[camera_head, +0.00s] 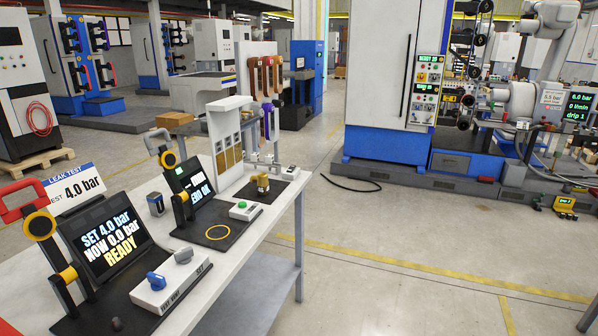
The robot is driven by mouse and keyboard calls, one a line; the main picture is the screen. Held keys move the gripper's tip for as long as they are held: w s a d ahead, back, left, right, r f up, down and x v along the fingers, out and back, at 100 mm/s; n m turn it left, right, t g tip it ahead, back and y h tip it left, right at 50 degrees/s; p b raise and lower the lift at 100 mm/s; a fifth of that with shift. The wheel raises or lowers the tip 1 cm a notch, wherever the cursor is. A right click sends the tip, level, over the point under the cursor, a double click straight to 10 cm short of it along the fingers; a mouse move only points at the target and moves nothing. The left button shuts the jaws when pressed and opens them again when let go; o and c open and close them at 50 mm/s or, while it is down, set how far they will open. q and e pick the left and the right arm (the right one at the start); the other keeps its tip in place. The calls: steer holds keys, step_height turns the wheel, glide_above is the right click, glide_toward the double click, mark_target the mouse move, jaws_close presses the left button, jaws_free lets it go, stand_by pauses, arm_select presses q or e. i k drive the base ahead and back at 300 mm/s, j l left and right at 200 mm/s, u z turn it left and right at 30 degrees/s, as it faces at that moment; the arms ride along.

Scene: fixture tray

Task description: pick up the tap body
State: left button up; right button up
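A small brass-coloured piece (263,183), which looks like the tap body, stands upright on a dark plate (250,193) toward the far end of the white bench (279,217). It is small in the picture, so its details are hard to tell. Neither of my grippers shows in the head view, and nothing is seen touching the brass piece.
A leak test stand (104,238) with a screen and a red-handled clamp fills the near left of the bench. A second screen stand (192,190), a green-button box (244,210) and a dispenser rack (229,142) stand around the brass piece.

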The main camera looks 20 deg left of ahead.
mark_target(262, 178)
steer(key=i+u, duration=0.15)
steer(key=i, duration=0.55)
steer(key=i+l+u, duration=0.1)
steer(key=i, duration=0.55)
steer(key=l, duration=0.1)
